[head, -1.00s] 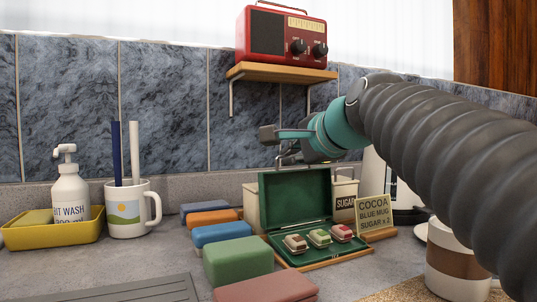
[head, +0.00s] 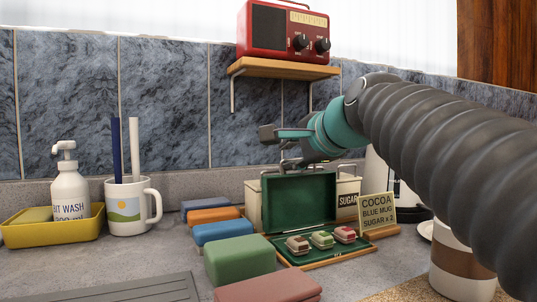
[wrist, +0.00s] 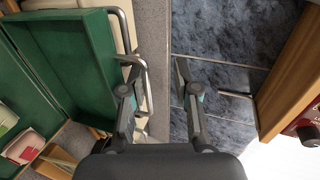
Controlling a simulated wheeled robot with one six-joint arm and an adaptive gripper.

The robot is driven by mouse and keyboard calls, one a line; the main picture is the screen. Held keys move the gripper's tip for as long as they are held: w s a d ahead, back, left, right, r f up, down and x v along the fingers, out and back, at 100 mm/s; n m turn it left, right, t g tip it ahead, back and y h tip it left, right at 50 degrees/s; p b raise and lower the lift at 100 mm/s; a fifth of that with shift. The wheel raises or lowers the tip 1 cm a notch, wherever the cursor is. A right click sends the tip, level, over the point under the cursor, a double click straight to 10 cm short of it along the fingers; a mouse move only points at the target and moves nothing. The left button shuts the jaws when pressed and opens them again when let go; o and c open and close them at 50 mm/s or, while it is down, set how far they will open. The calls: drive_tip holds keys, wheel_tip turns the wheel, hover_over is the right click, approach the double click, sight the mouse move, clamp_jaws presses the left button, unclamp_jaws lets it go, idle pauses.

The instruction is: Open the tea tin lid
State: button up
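My gripper (head: 279,148) hangs over the back of the counter, above and behind an open green-lined case (head: 299,203). In the wrist view its two fingers (wrist: 160,68) are apart with nothing held between them. The left finger is close to a bent metal handle (wrist: 139,62); I cannot tell if they touch. A cream tin (head: 252,206) shows beside the left edge of the case lid, which hides its front and any label. It may be the tea tin. To its right stands a cream tin marked SUGAR (head: 347,200).
Coloured blocks (head: 240,260) lie to the left, with a mug (head: 130,208). A shelf (head: 285,70) with a red radio (head: 285,30) is above my gripper.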

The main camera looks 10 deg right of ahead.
drive_tip(key=v, duration=1.2)
drive_tip(key=shift+s, duration=0.1)
